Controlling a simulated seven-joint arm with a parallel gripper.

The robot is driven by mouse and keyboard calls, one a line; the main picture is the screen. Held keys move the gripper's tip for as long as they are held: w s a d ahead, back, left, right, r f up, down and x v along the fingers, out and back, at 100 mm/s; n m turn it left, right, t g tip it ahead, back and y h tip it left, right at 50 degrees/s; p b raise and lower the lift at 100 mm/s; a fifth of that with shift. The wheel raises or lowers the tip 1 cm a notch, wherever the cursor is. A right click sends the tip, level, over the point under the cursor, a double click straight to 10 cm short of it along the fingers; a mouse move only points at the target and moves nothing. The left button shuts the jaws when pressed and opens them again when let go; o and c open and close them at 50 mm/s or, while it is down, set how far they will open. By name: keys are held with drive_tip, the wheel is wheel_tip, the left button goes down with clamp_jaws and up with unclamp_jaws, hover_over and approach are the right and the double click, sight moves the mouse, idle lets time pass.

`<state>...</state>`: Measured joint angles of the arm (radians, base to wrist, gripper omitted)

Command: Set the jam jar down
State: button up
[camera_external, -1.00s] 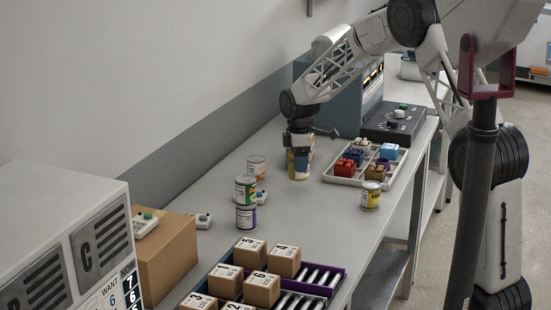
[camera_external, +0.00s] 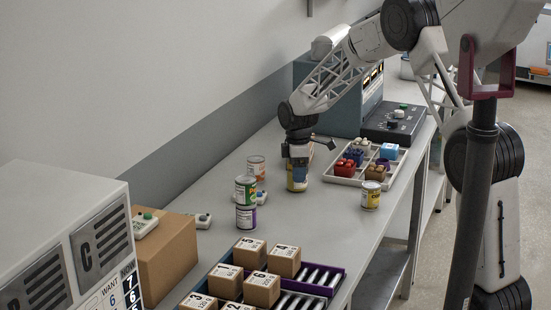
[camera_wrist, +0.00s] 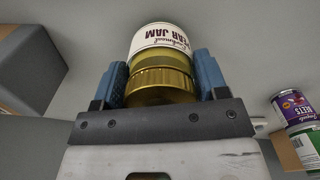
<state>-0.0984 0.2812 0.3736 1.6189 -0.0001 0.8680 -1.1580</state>
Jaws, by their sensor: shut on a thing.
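The jam jar (camera_wrist: 162,70) has a gold lid and a white label reading "PEAR JAM". My gripper (camera_wrist: 161,85) is shut on it, with a blue finger on each side of the lid. In the external view the jar (camera_external: 297,184) hangs under my gripper (camera_external: 298,163), upright, at or just above the table (camera_external: 318,215). I cannot tell whether its base touches the table.
A yellow-labelled can (camera_external: 370,196) stands to the right, in front of a tray (camera_external: 345,181) of small coloured parts. Boxes in a crate (camera_external: 334,286) are nearer. Table around the jar is clear.

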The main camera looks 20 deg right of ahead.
drive_tip(key=o, duration=1.1)
drive_tip(key=shift+f, duration=0.1)
drive_tip(key=shift+o, duration=0.2)
wheel_tip(320, 180, up, 12)
drive_tip(key=shift+r, duration=0.15)
idle(0.6)
